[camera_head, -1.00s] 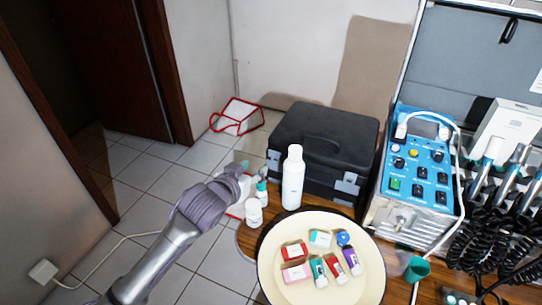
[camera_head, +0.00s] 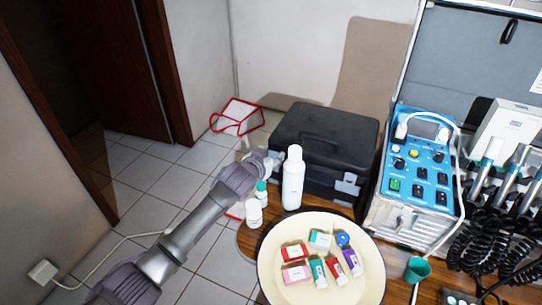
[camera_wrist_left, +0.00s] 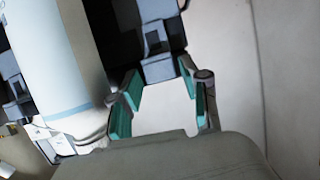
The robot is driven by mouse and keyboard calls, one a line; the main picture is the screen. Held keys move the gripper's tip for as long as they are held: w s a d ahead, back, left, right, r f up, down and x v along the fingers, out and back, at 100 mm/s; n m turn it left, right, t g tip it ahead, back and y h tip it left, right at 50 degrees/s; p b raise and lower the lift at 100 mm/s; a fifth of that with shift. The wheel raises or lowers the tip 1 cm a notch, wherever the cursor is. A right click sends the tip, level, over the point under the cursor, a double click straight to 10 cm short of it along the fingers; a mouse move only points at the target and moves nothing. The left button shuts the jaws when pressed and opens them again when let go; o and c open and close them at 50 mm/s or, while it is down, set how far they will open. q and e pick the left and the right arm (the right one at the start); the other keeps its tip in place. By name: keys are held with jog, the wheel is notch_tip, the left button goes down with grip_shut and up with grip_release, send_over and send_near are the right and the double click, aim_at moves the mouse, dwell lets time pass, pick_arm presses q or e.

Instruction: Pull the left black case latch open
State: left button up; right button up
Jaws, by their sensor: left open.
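The black case (camera_head: 325,140) is closed on the wooden table. Its right latch (camera_head: 348,184) shows on its front in the head view; the left latch is hidden there behind my arm and gripper. In the left wrist view the grey left latch (camera_wrist_left: 158,50) is just ahead of the fingertips, with its lower end near the gap between them. My left gripper (camera_wrist_left: 165,98) is open, its teal pads apart and nothing held between them. In the head view the left gripper (camera_head: 266,165) is at the case's front left corner, partly hidden. My right gripper does not show.
A white bottle (camera_head: 292,180) stands close to the gripper and looms in the left wrist view (camera_wrist_left: 45,60). Small bottles (camera_head: 254,212) stand below the arm. A round cream tray (camera_head: 275,255) with several small boxes is in front. A blue control unit (camera_head: 420,165) is right.

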pick_arm(q)
grip_shut()
jog(key=shift+f+b, duration=0.25)
jog(key=shift+b, duration=0.05)
jog(key=t+b, duration=0.1)
jog(key=b, duration=0.1)
jog(key=s+t+b, duration=0.1)
jog(key=b, duration=0.1)
jog(key=shift+s+a+f+t+h, duration=0.2)
jog(key=shift+f+t+h, duration=0.2)
